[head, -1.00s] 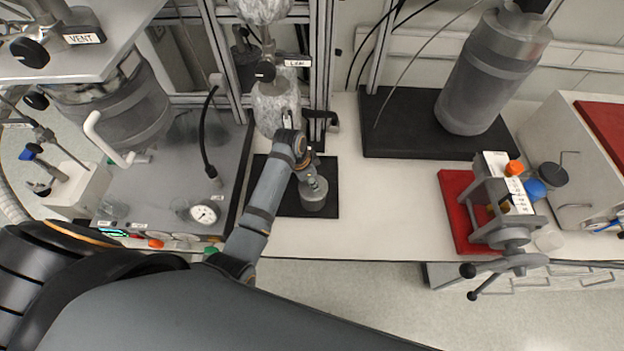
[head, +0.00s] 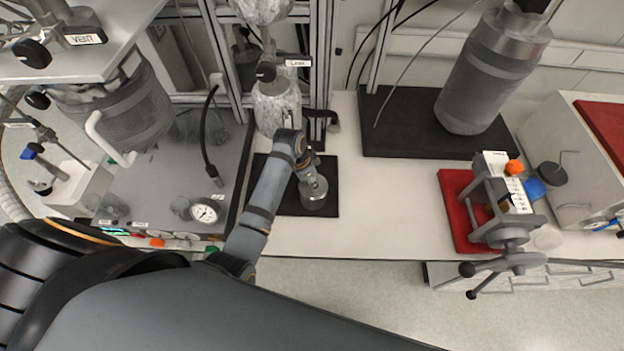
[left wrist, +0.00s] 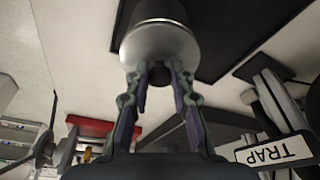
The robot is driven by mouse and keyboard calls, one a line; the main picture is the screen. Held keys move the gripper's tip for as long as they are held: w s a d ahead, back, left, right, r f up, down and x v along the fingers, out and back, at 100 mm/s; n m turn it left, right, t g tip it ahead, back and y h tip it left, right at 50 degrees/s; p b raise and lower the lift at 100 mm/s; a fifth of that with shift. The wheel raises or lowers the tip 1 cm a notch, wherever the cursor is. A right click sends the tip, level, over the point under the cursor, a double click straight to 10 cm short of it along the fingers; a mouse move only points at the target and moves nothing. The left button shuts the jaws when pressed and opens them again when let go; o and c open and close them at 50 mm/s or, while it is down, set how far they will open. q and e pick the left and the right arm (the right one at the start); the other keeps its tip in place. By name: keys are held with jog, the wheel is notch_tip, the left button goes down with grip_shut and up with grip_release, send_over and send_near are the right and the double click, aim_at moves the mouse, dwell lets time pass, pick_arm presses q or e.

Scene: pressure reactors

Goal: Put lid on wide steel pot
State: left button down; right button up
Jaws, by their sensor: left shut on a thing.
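The wide steel pot (head: 314,202) is a short silver cylinder on a black mat, below my left gripper (head: 310,178). In the left wrist view its body (left wrist: 158,10) is at the top, with a brighter round steel lid (left wrist: 160,42) against it. The lid has a small dark knob (left wrist: 162,72). My left gripper (left wrist: 161,75) is shut on this knob, one finger on each side. Lid and pot look lined up, but I cannot tell whether the lid is fully seated. The arm partly hides them in the head view. My right gripper is not in view.
The black mat (head: 328,180) lies beside a metal frame (head: 322,60) with a foil-wrapped vessel (head: 275,108). A large steel vessel (head: 490,75) on a dark slab and a clamp on a red plate (head: 455,215) stand to the right. The white bench between is clear.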

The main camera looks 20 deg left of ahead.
pick_arm(q)
jog(key=shift+f, duration=0.15)
dwell(0.7)
jog(key=c, duration=0.6)
grip_release()
jog(key=shift+r, duration=3.5)
jog(key=shift+c, duration=0.3)
grip_shut()
jog(key=shift+f, duration=0.15)
